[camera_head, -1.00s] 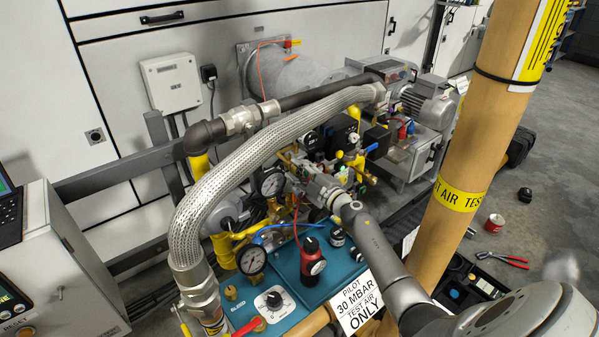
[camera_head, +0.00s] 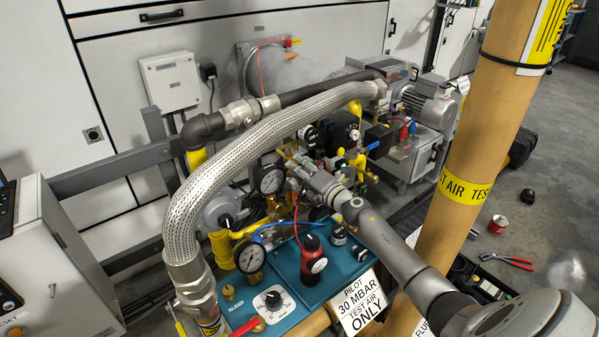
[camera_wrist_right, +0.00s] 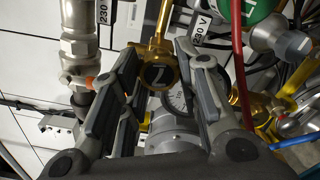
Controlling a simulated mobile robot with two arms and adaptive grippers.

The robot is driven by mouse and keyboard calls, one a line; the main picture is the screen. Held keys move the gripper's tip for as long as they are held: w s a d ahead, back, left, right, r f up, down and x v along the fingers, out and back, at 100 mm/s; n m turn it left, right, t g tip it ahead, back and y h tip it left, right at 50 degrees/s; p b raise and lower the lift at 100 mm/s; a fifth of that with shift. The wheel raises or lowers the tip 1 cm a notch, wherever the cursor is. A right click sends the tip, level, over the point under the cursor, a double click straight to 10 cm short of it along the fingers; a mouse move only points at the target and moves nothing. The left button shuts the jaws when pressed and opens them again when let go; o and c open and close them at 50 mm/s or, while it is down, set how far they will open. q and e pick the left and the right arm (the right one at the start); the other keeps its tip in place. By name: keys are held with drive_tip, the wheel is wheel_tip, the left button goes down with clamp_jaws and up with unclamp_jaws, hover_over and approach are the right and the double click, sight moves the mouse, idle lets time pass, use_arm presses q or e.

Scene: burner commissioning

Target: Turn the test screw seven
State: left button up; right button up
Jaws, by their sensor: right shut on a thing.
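My right gripper (camera_head: 300,170) reaches in from the lower right in the head view, its fingers among the brass fittings behind the teal panel. In the right wrist view the right gripper (camera_wrist_right: 158,78) has its two dark fingers on either side of a brass piece with a round dark face (camera_wrist_right: 159,75) and a pale mark like a seven. I take this piece for the test screw; it sits between the fingertips. In the head view the gripper and crowded fittings hide it. My left gripper is in neither view.
A braided hose (camera_head: 235,165) arches left of the gripper. A yellow-banded post (camera_head: 455,225) rises right of my arm. Pipes and cables crowd the fingers in the wrist view.

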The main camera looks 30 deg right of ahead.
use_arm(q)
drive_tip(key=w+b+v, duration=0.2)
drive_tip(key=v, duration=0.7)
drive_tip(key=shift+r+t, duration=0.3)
use_arm(e)
drive_tip(key=shift+f+n, duration=0.15)
drive_tip(key=shift+n, duration=1.65)
drive_tip(key=shift+f+n, duration=0.15)
drive_tip(key=shift+n, duration=1.65)
drive_tip(key=o, duration=1)
drive_tip(key=shift+r, duration=0.1)
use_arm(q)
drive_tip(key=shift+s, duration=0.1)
use_arm(e)
drive_tip(key=s+d, duration=0.1)
drive_tip(key=s, duration=1.1)
